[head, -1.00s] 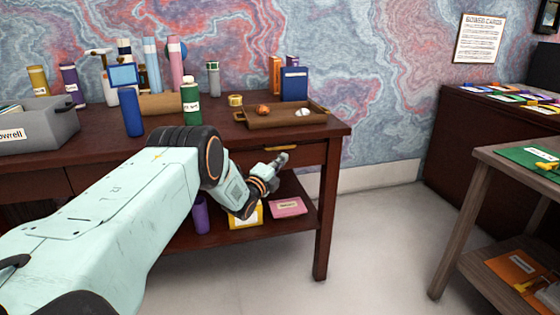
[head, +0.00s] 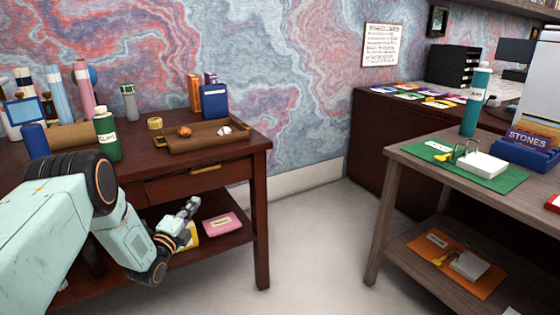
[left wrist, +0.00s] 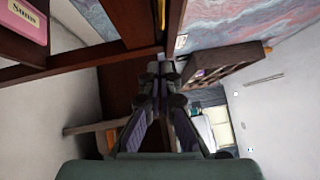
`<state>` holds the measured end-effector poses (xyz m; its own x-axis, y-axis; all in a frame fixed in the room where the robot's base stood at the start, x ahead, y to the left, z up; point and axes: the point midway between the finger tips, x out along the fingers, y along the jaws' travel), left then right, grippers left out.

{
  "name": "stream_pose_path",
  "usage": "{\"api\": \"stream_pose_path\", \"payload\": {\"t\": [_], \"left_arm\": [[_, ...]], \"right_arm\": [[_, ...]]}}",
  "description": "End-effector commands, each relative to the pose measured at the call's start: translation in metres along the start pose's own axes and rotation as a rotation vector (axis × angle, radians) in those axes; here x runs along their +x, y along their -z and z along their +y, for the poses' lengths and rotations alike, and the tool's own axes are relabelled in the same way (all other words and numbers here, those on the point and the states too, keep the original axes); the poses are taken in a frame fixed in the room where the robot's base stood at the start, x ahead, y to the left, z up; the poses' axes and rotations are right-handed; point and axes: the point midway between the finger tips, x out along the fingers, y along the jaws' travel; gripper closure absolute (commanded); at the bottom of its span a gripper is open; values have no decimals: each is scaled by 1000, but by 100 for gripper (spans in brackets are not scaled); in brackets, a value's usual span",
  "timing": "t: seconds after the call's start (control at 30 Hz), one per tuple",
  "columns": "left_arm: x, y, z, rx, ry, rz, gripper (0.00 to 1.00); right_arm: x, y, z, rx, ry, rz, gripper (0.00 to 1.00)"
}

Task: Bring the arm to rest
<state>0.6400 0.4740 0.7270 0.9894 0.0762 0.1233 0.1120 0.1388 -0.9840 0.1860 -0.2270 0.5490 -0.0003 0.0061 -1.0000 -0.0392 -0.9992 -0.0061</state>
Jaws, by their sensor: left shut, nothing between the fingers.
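My left arm (head: 50,215) is pale mint with dark joints and comes in from the left in the head view. Its gripper (head: 190,207) is in front of the dark wooden desk (head: 200,182), below the drawer and near the lower shelf. In the left wrist view the gripper's two dark fingers (left wrist: 160,72) meet at the tips, shut with nothing between them. My right gripper is not in view.
The desk carries a wooden tray (head: 205,140), a green bottle (head: 107,135) and a blue box (head: 214,101). A pink box (head: 222,223) lies on its lower shelf. A grey-brown table (head: 420,172) stands at right. Bare floor (head: 320,245) lies between them.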

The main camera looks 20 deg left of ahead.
Motion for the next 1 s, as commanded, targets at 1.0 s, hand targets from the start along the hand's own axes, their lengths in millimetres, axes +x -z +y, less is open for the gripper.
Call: {"api": "stream_pose_path", "payload": {"t": [1.0], "left_arm": [[-352, 199, 138, -1437, -1156, -962, 100]], "right_arm": [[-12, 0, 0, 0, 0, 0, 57]]}}
